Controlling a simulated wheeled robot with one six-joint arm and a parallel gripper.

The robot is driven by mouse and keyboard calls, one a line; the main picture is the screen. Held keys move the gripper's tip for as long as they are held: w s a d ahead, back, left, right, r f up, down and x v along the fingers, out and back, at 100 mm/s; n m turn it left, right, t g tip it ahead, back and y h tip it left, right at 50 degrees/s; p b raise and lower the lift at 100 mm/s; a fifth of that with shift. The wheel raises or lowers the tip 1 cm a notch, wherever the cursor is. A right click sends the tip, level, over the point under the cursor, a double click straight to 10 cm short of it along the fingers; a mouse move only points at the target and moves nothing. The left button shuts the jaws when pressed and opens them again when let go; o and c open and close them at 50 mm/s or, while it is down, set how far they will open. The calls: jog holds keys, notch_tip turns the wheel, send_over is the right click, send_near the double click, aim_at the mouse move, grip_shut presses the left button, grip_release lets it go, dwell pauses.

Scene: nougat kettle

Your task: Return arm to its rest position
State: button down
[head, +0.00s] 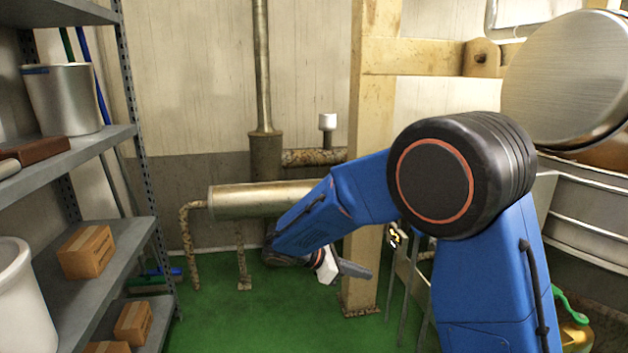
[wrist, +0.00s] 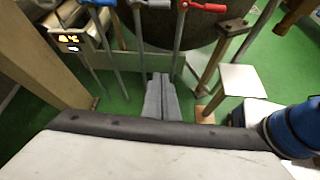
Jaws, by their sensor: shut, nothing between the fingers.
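My blue arm (head: 350,190) with its black joint fills the middle and right of the head view. It bends at the black joint and slopes down to the left. My gripper (head: 355,269) hangs low in front of the beige post and points to the right. In the wrist view, my gripper (wrist: 160,92) shows its two grey fingers side by side, shut with nothing between them. Green floor shows around the fingertips. The base of the arm is partly out of the head view.
A grey shelf (head: 105,142) with a metal pot (head: 62,98) and cardboard boxes (head: 86,251) stands on the left. A beige post (head: 372,130) and a rusty pipe tank (head: 260,199) are behind the arm. A large metal kettle (head: 590,215) stands at right. Green floor is clear at lower middle.

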jog(key=s+d+r+m+g+y, duration=0.1)
jog(key=s+d+r+m+y, duration=0.25)
jog(key=s+d, duration=0.3)
jog(key=s+d+r+m+g+y, duration=0.1)
jog(key=s+d+r+m+y, duration=0.1)
jog(key=s+d+m, duration=0.5)
jog(key=s+d+m+t+y, duration=0.2)
jog(key=s+m+y, duration=0.4)
jog(key=s, duration=1.3)
jog(key=m+t, duration=0.1)
jog(key=m, duration=0.2)
jog(key=shift+s+r+t, duration=0.2)
jog(key=shift+s+t, duration=0.1)
